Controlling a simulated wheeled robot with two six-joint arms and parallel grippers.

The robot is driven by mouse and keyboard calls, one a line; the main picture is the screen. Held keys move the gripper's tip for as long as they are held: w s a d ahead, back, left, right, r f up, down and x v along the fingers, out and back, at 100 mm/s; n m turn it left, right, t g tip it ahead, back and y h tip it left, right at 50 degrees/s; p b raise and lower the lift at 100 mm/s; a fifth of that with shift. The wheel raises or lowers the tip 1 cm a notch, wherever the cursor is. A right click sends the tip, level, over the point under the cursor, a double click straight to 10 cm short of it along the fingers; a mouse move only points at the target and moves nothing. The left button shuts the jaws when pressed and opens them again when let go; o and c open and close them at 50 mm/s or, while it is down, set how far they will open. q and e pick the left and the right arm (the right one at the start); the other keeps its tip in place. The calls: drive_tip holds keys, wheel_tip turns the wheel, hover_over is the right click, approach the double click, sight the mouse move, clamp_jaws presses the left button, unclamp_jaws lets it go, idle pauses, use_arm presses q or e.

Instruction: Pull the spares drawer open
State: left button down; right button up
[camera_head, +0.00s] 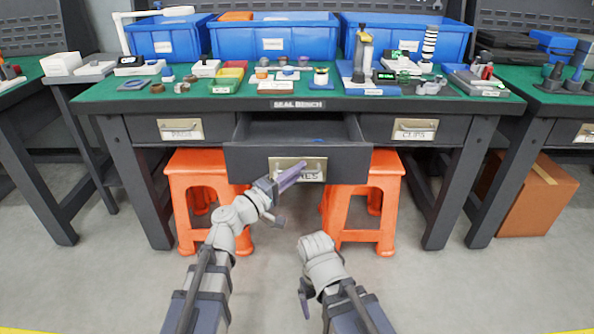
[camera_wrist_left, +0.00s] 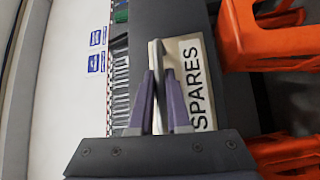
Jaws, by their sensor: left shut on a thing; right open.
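The spares drawer (camera_head: 240,163) is the middle drawer of the bench, and it stands pulled out, with its dark inside showing. Its front carries a pale plate and handle; the label (camera_wrist_left: 196,85) reads SPARES in the left wrist view. My left gripper (camera_head: 298,170) reaches up to the drawer front and partly hides the label. In the left wrist view its two purple fingers (camera_wrist_left: 161,78) are shut on the pale handle bar (camera_wrist_left: 156,55). My right gripper (camera_head: 305,300) is low in front of the bench, open and away from the drawer; its fingers show poorly.
The green bench top (camera_head: 240,103) holds many small parts, with blue bins (camera_head: 272,40) behind. Closed drawers flank the middle one, the clips drawer (camera_head: 414,129) at right. Orange stools (camera_head: 193,165) stand under the bench on both sides. The floor in front is clear.

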use_arm(q)
drive_tip(key=c, duration=0.9)
unclamp_jaws()
drive_tip(key=shift+b+v, duration=0.5)
drive_tip(key=shift+v, duration=3.35)
